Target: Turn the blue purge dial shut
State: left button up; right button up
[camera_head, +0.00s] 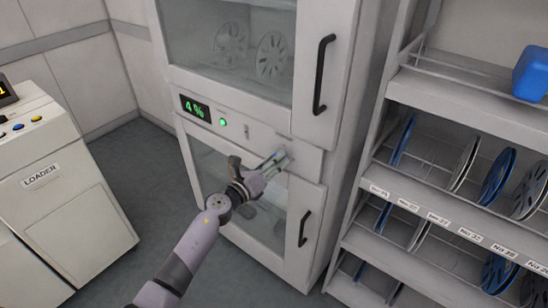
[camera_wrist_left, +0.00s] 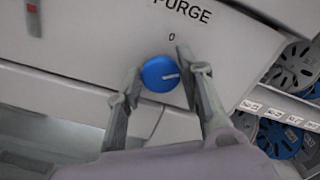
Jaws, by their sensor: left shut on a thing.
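The blue purge dial (camera_wrist_left: 157,74) is on the white panel under the word PURGE in the left wrist view. A "0" mark is just above it. The white line on the dial points right, away from the "0". My left gripper (camera_wrist_left: 159,70) is shut on the dial, one finger on each side. In the head view, my left gripper (camera_head: 280,161) reaches the panel between the cabinet's two doors, and its fingers hide the dial. My right gripper is not in view.
The cabinet has a green "4 %" display (camera_head: 195,107), a green lamp (camera_head: 222,121) and black door handles (camera_head: 322,74). A shelf rack (camera_head: 450,110) with several reels stands close on the right. A loader machine (camera_head: 50,180) stands left, with open floor between.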

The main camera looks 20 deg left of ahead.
pick_arm(q)
jog(key=n+p, duration=0.1)
jog(key=n, duration=0.2)
jog(key=n+p, duration=0.1)
jog(key=n, duration=0.3)
jog(key=n+p, duration=0.1)
jog(key=n, duration=0.3)
jog(key=shift+a+f, duration=0.15)
jog(key=shift+f, duration=0.1)
jog(key=shift+n, duration=0.3)
jog(key=o, duration=1)
jog(key=shift+o, duration=0.6)
